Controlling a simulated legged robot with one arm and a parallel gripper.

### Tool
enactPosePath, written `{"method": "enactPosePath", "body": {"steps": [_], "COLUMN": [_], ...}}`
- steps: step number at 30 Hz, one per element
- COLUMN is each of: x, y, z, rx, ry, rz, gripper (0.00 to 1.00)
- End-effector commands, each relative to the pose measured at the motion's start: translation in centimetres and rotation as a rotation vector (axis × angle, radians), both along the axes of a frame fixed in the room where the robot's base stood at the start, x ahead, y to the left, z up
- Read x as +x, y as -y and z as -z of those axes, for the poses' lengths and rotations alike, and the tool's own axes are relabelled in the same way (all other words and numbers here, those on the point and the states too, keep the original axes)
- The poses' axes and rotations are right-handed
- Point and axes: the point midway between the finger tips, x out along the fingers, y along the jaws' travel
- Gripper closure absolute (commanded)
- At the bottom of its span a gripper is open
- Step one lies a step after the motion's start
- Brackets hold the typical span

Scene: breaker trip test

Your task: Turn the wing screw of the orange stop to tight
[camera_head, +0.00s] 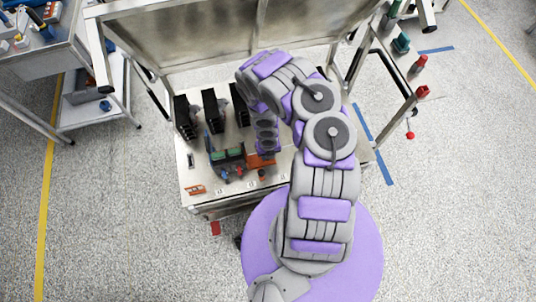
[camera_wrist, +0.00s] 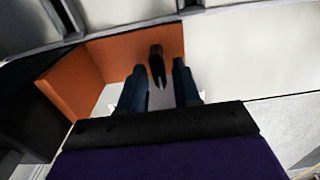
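The orange stop (camera_wrist: 138,47) is an L-shaped orange bracket in the wrist view. Its end also shows in the head view (camera_head: 262,160), partly under my arm. A dark wing screw (camera_wrist: 156,55) stands out from the orange face, close to its right end. My gripper (camera_wrist: 159,68) is open, with one blue-grey finger on each side of the wing screw. Gaps show between the screw and both fingers, and I cannot tell whether the tips reach past its wing. In the head view my arm hides most of the gripper.
The metal workbench (camera_head: 215,197) carries several black upright blocks (camera_head: 211,110) behind the stop. A dark fixture with green parts (camera_head: 228,155) stands left of the stop. A small orange piece (camera_head: 196,190) lies at the front left. A cart (camera_head: 95,105) stands at far left.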

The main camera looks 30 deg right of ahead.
Motion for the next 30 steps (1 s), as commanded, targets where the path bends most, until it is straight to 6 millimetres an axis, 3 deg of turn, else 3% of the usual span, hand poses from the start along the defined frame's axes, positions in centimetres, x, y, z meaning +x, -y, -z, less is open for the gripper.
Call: {"method": "enactPosePath", "body": {"steps": [10, 22, 30], "x": [0.0, 0.0, 0.02], "y": [0.0, -0.02, -0.1], "z": [-0.01, 0.01, 0.04], "rx": [0.0, 0.0, -0.001], "ry": [0.0, 0.0, -0.001], "rz": [0.0, 0.023, 0.161], "gripper": [1.0, 1.0, 1.0]}}
